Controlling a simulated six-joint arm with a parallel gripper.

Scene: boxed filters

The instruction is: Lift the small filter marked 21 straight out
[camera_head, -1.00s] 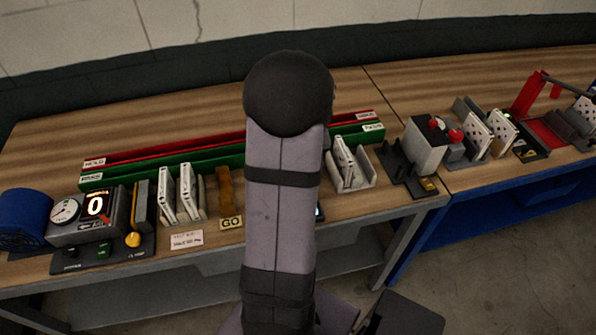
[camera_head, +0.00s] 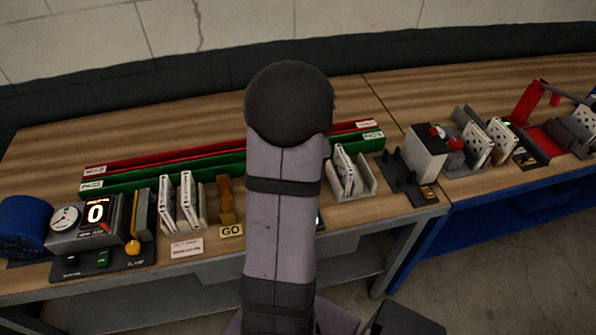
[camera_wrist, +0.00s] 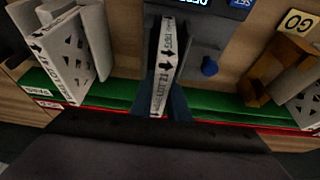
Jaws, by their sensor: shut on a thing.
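The small filter (camera_wrist: 165,62) is a thin white block seen edge-on in the wrist view. Its edge carries black arrows and small print, in which 21 seems readable. My gripper (camera_wrist: 161,103) has its dark fingers on both sides of the filter's near end and is shut on it. The filter's far part is against a dark grey device (camera_wrist: 205,45) with a lit display and a blue knob. I cannot tell whether it is still seated there. In the head view my arm hides both gripper and filter.
Left in the wrist view, white filters (camera_wrist: 62,60) stand in a rack. Right is a brown holder (camera_wrist: 278,72) by a GO sign (camera_wrist: 300,21). Green (camera_head: 130,178) and red (camera_head: 130,163) rails run along the bench. A grey block (camera_head: 427,152) stands right of my arm.

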